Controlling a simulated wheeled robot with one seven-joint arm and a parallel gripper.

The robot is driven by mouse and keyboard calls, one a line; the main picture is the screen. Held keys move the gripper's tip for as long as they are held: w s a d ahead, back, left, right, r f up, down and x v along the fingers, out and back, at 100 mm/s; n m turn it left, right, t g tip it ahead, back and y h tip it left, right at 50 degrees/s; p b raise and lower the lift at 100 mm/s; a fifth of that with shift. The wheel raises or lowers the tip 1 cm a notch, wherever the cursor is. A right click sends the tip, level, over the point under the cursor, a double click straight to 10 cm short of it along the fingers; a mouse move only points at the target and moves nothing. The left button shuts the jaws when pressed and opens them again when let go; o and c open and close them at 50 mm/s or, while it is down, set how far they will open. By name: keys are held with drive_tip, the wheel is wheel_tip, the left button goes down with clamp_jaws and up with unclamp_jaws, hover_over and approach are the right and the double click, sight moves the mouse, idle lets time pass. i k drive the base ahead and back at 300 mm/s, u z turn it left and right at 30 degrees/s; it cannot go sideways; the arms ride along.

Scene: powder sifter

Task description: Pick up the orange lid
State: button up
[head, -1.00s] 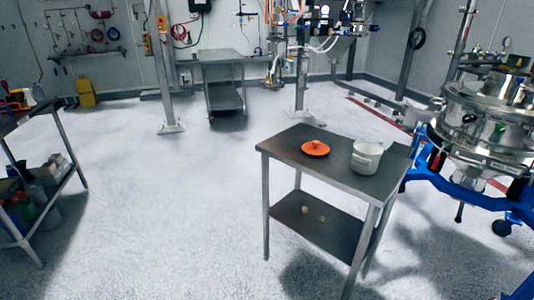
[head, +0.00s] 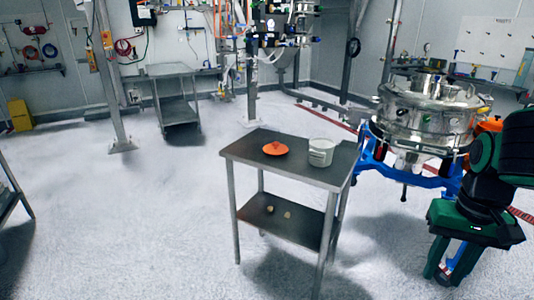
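The orange lid (head: 275,148) lies flat on the top of a small metal table (head: 250,153), with a small knob on its upper side.
The steel sifter (head: 425,112) on a blue wheeled frame (head: 370,170) stands behind and right of the table. Small pale pieces (head: 287,214) lie on the lower shelf. Another metal table (head: 170,70) stands at the back. The floor left of the near table is clear.

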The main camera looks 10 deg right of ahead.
sight(275, 149)
drive_tip(key=u, duration=0.05)
drive_tip(key=i, duration=1)
drive_tip(key=z, duration=0.05)
